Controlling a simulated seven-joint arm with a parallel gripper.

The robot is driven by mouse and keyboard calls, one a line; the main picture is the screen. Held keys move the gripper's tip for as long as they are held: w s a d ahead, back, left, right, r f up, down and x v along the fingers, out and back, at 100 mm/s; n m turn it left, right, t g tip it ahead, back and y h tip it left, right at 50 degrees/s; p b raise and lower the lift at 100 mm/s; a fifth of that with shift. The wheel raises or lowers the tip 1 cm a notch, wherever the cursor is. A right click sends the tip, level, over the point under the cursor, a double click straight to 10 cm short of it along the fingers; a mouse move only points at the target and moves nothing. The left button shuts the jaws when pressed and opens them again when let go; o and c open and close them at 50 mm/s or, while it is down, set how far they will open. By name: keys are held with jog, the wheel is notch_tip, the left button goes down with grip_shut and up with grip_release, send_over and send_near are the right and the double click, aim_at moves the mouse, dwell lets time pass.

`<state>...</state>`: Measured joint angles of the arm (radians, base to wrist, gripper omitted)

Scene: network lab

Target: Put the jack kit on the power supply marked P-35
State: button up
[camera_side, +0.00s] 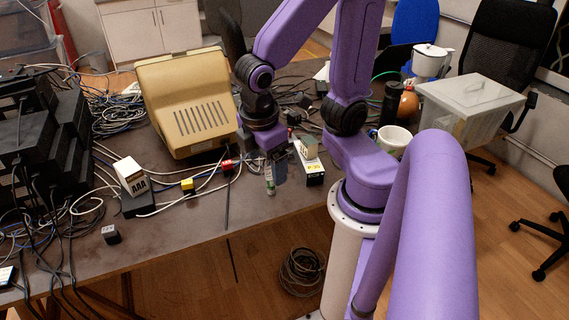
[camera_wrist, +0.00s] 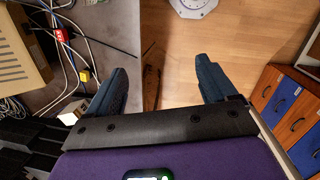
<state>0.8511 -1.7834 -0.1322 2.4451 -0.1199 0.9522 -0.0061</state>
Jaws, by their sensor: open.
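A black box with a white front label (camera_side: 315,179), which looks like the power supply marked P-35, stands near the table's front edge in the side view. A small pale box (camera_side: 308,148), possibly the jack kit, appears to rest on top of it; its print is too small to read. My gripper (camera_side: 276,174) hangs just left of both, pointing down. In the wrist view my gripper (camera_wrist: 161,88) is open, with nothing between its fingers but the table edge and floor. The pale box and the black box do not show in the wrist view.
A white box marked AAA (camera_side: 131,176) stands on a black box (camera_side: 138,205) at the left. A yellow jack (camera_side: 188,186), a red jack (camera_side: 227,167) and loose cables lie between. A beige monitor (camera_side: 187,105) stands behind; a white mug (camera_side: 394,141) stands right.

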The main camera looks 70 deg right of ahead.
jog(key=s, duration=0.1)
jog(key=s+a+r+y, duration=0.1)
jog(key=s, duration=0.1)
jog(key=s+a+n+y, duration=0.1)
jog(key=shift+s+r, duration=0.4)
